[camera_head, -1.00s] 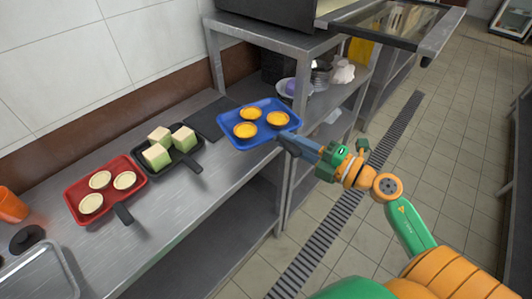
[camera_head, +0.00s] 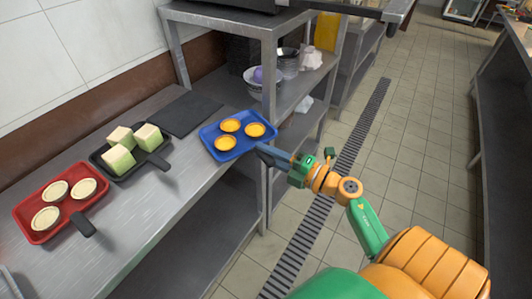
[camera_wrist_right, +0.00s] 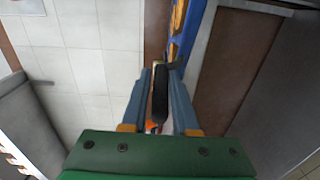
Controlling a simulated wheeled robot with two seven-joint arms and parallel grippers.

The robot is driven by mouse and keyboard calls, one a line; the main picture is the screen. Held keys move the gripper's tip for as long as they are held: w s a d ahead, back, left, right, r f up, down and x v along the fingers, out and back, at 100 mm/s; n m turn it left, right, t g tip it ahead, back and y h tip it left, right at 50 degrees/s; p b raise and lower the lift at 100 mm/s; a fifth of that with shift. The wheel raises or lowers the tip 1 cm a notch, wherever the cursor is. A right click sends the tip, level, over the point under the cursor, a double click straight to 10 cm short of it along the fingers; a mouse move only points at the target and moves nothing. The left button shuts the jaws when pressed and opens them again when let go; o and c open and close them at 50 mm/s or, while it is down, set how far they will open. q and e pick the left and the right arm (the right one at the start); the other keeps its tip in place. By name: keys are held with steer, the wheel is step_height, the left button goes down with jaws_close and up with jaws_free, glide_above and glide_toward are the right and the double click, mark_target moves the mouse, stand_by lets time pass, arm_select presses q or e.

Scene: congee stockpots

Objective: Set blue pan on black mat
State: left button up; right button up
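The blue pan (camera_head: 244,142) is a rectangular tray-like pan with three yellow tarts in it, and looks about level. It is at the right end of the metal counter, just right of the black mat. A blue strip of it shows in the right wrist view (camera_wrist_right: 186,35). My right gripper (camera_head: 272,154) is shut on its dark handle, which shows between the fingers in the wrist view (camera_wrist_right: 160,95). The black mat (camera_head: 183,115) lies flat against the back wall, empty. I cannot tell the gap between pan and counter. My left gripper is not in view.
A black pan (camera_head: 141,149) with green-and-white cubes stands left of the mat, its handle pointing right. A red pan (camera_head: 70,210) with pale tarts stands further left. A metal shelf (camera_head: 222,22) with bowls rises behind the blue pan.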

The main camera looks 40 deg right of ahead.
steer(key=shift+o, duration=1.3)
steer(key=shift+r, duration=0.1)
steer(key=shift+s, duration=0.1)
